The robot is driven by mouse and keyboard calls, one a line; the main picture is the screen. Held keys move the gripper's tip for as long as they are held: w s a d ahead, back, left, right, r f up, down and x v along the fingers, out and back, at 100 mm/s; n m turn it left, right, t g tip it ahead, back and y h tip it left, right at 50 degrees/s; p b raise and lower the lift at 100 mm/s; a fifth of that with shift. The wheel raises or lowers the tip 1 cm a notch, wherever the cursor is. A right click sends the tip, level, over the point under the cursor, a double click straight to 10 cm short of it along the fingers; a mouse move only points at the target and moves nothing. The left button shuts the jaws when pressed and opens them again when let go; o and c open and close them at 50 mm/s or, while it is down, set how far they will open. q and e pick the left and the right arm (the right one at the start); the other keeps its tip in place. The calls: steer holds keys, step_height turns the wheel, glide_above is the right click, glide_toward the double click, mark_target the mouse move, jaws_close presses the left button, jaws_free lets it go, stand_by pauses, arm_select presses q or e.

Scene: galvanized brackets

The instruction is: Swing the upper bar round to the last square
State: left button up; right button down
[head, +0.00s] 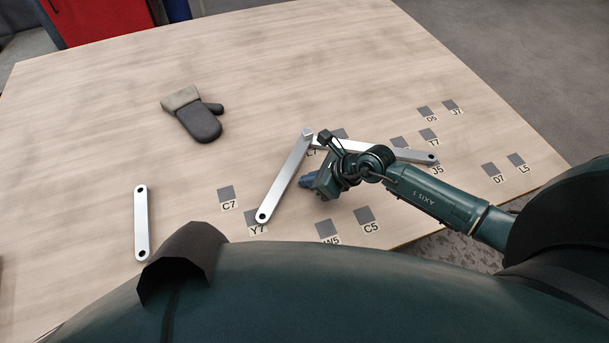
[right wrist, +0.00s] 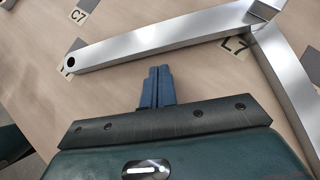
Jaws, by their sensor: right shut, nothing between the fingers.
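Two silver bars meet at a square-topped joint (head: 307,132). One bar (head: 284,178) runs down-left, its holed end beside the square marked Y7 (head: 251,219); it also crosses the right wrist view (right wrist: 150,38). The other bar (head: 375,149) runs right, its holed end near the J5 label; it shows at right in the wrist view (right wrist: 288,85). I cannot tell surely which bar lies on top. My right gripper (head: 306,181) is shut and empty, between the two bars, its blue fingertips (right wrist: 160,70) close beside the down-left bar; contact is unclear. My left gripper is out of view.
A loose silver bar (head: 141,222) lies at left, and a dark mitten (head: 200,120) lies farther back. Several labelled dark squares dot the table, including C7 (head: 226,194), C5 (head: 364,214) and D7 (head: 489,169). The table's back middle is clear.

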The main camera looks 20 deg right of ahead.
mark_target(293, 174)
steer(key=shift+w+a, duration=0.45)
steer(key=shift+w, duration=0.05)
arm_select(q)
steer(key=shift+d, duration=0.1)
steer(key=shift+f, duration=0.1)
arm_select(e)
steer(key=shift+w+a, duration=0.8)
steer(key=shift+a, duration=0.1)
steer(key=shift+d, duration=0.15)
